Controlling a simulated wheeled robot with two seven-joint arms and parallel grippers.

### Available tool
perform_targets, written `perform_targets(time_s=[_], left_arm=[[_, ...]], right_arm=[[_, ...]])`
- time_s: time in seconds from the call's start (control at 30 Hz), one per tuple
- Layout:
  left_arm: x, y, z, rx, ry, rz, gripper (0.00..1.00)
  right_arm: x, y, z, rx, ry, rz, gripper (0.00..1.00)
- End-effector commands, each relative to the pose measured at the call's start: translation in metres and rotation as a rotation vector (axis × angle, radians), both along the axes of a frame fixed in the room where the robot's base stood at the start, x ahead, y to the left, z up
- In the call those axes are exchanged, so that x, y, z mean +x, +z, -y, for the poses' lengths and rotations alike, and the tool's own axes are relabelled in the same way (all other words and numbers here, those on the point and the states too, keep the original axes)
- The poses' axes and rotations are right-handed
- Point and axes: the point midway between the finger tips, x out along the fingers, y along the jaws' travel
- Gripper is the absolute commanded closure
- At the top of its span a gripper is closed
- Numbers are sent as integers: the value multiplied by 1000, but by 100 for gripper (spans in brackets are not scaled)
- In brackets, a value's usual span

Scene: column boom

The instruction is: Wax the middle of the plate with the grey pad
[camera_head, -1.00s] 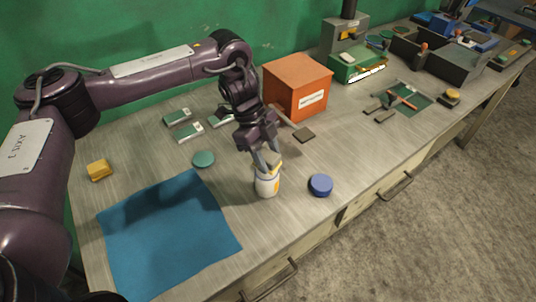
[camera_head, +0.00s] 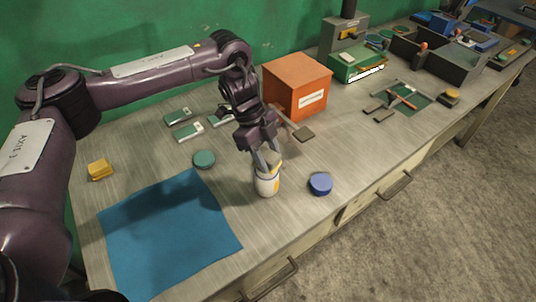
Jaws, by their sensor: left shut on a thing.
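My left gripper (camera_head: 267,160) points down in the middle of the bench and is shut on the top of a white bottle with yellow markings (camera_head: 267,184). The bottle is upright, and its base appears to be on the bench; the fingers hide part of its top. I cannot pick out the grey pad with certainty; small dark flat pieces (camera_head: 385,116) lie beside a dark green flat piece (camera_head: 412,93) with an orange-handled tool on it. I cannot tell whether that green piece is the plate. My right gripper is not in view.
A blue cloth (camera_head: 165,235) lies at front left. A blue round tin (camera_head: 320,184) is right of the bottle, a green one (camera_head: 203,159) to its left. An orange box (camera_head: 297,85) stands behind, a yellow block (camera_head: 99,170) at left. A green wall bounds the back.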

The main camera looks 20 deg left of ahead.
Motion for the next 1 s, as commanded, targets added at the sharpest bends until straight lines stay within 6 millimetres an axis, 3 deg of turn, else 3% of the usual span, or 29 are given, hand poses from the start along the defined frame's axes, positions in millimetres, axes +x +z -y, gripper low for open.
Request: perform_targets(time_s=[0.83,1.0], left_arm=[[-1,64,0,2,0,-3,77],[-1,70,0,2,0,-3,77]], right_arm=[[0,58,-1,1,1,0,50],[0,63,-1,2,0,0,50]])
